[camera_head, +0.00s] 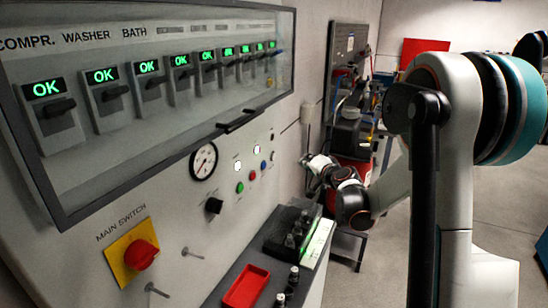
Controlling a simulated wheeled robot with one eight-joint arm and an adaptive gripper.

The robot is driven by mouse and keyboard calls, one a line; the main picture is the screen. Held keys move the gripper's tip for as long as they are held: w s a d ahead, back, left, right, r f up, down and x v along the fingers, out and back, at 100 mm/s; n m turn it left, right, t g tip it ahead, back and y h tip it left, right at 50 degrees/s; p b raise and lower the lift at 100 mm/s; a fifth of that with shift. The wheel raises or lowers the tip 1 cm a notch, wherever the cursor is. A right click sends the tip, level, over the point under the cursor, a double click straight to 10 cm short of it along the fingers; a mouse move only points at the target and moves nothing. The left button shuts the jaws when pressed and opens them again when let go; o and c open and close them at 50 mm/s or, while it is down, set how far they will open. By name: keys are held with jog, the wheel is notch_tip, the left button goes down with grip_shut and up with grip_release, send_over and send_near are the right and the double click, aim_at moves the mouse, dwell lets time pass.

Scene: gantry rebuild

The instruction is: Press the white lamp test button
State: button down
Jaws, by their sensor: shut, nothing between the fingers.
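A row of small round buttons sits on the grey panel below the glazed cabinet: a green one (239,187), a red one (251,174), a blue one (263,165) and a small pale one (274,156) at the far right end. The pale one looks like the white button; its label is too small to read. Two lit white lamps (256,149) are above the row. My gripper (308,165) is small in view, to the right of the pale button and apart from it in the picture. It is shut and empty; its fingertips are hard to make out.
The cabinet's handle (238,121) juts out above the buttons. A gauge (204,161), a black knob (214,205) and a red main switch (141,255) are to the left. A shelf below carries a red tray (246,287) and dark fittings. Open floor lies to the right.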

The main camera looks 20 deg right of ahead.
jog(key=w+a, duration=0.5)
jog(key=shift+w+a, duration=0.2)
jog(key=shift+a, duration=0.05)
jog(key=shift+w+a, duration=0.1)
dwell(1.4)
jog(key=shift+w+a, duration=0.2)
jog(key=shift+w+a, duration=0.3)
dwell(0.9)
jog(key=shift+s+d, duration=0.1)
dwell(0.3)
jog(key=shift+s+d+b, duration=0.3)
jog(key=shift+s+d, duration=0.15)
jog(key=shift+s, duration=0.05)
jog(key=s+d, duration=0.3)
jog(key=shift+s+d+b, duration=0.25)
jog(key=shift+b, duration=0.05)
dwell(0.4)
